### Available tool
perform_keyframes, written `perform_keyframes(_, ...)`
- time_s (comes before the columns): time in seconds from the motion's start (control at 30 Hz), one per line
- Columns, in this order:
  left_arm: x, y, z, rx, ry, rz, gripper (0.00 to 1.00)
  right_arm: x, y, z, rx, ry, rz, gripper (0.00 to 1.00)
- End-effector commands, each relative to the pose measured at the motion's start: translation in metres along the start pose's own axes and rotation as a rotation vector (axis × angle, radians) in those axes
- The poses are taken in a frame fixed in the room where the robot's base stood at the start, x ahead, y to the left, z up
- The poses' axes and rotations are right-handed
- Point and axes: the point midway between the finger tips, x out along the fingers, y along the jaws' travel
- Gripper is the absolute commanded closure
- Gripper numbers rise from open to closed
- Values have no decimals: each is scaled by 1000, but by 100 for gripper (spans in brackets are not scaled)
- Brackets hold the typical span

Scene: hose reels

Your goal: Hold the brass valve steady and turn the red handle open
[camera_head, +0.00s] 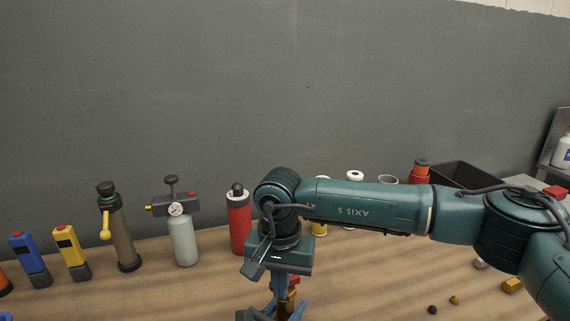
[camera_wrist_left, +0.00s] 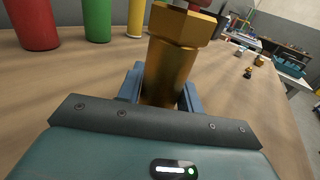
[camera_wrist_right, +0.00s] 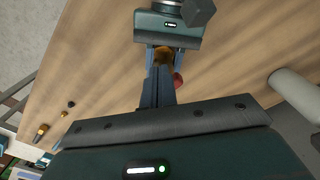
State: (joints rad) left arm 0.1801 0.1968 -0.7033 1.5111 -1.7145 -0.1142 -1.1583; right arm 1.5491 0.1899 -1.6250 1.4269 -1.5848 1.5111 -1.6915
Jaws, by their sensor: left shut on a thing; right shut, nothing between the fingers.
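The brass valve (camera_wrist_left: 172,65) stands between the blue fingers of my left gripper (camera_wrist_left: 163,88), which is shut on its body. A red handle (camera_wrist_left: 196,6) shows at the top edge of the left wrist view, above the brass body. In the right wrist view my right gripper (camera_wrist_right: 160,78) is shut and empty. Its fingertips are close beside the valve (camera_wrist_right: 163,56) and the red handle (camera_wrist_right: 178,80); I cannot tell whether they touch. In the head view my right arm hides most of the valve, and only bits of brass (camera_head: 291,297) and red (camera_head: 293,281) show.
A red cylinder (camera_head: 239,222), a grey gauge bottle (camera_head: 184,237) and a brown cylinder with yellow lever (camera_head: 123,236) stand left of my right gripper. A black bin (camera_head: 465,174) is at the back right. Small brass and dark parts lie at the right.

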Motion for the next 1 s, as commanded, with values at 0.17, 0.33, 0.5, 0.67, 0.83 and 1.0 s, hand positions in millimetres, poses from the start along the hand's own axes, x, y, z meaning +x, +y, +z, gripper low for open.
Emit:
perform_keyframes(0.17,0,0,0,0,0,1,98,0,5,0,-1,-1,0,100)
perform_keyframes(0.33,0,0,0,1,0,1,98,0,10,0,-1,-1,-1,100)
perform_keyframes(0.5,0,0,0,1,0,1,98,0,14,-1,-2,-1,-1,100)
perform_keyframes(0.67,0,0,0,1,0,1,98,0,15,-2,-3,-1,-1,100)
perform_keyframes(0.83,0,0,0,1,0,1,98,0,16,-2,-3,-1,-1,100)
perform_keyframes(1.0,0,1,0,1,0,1,98,0,16,-2,-3,-1,-1,100)
